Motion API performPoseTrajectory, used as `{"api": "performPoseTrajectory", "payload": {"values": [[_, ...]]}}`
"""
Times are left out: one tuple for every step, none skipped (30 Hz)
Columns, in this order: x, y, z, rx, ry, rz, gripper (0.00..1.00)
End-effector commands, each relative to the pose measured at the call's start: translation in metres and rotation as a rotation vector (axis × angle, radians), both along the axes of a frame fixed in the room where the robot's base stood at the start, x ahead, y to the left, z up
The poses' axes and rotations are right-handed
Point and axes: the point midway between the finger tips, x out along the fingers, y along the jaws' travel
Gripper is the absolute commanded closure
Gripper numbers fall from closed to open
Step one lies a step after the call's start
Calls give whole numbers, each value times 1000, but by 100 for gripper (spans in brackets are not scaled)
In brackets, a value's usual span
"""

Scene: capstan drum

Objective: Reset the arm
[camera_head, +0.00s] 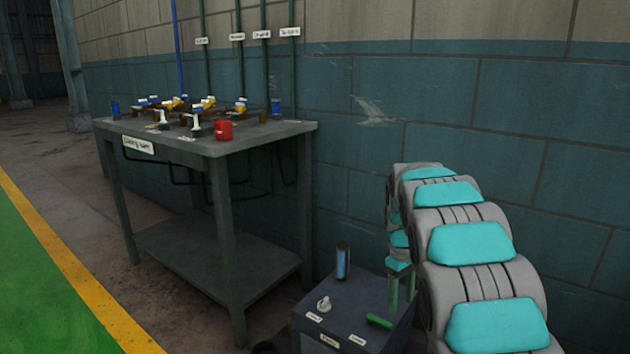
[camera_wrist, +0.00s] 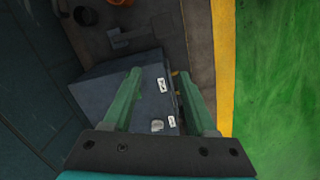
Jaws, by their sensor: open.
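My arm, with grey links and turquoise pads, rises on the right of the head view and curves over at the back. My gripper (camera_head: 402,300) points down by a low grey cabinet (camera_head: 354,296), with its green fingers apart. The wrist view shows the gripper (camera_wrist: 158,73) open, with the cabinet (camera_wrist: 100,80) below and nothing held between the fingers. The height of the fingertips over the cabinet top is hard to tell.
The cabinet carries a blue cylinder (camera_head: 343,262), a white ring-like part (camera_head: 324,304) and a green bar (camera_head: 380,321). The tiled wall (camera_head: 480,110) is close behind. Green floor (camera_head: 40,290) lies open at left.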

Motion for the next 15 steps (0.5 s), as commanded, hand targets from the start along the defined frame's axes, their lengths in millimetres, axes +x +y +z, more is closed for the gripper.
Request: {"api": "performPoseTrajectory", "payload": {"values": [[-17,2,13,-3,-1,-29,43],[-25,3,17,-4,2,-47,43],[-39,3,23,-6,5,-72,43],[-48,4,28,-7,5,-91,43],[-57,6,32,-8,7,-108,43],[-70,7,37,-9,9,-132,43],[-80,9,41,-9,10,-150,43],[-89,10,44,-9,11,-168,43],[-103,12,48,-10,14,-191,43],[-113,13,51,-10,15,-207,43],[-123,14,54,-10,16,-224,43],[-136,16,58,-10,17,-245,43],[-147,18,60,-9,19,-262,43],[-157,20,62,-10,21,-278,43],[-171,21,64,-9,23,-299,43]]}}
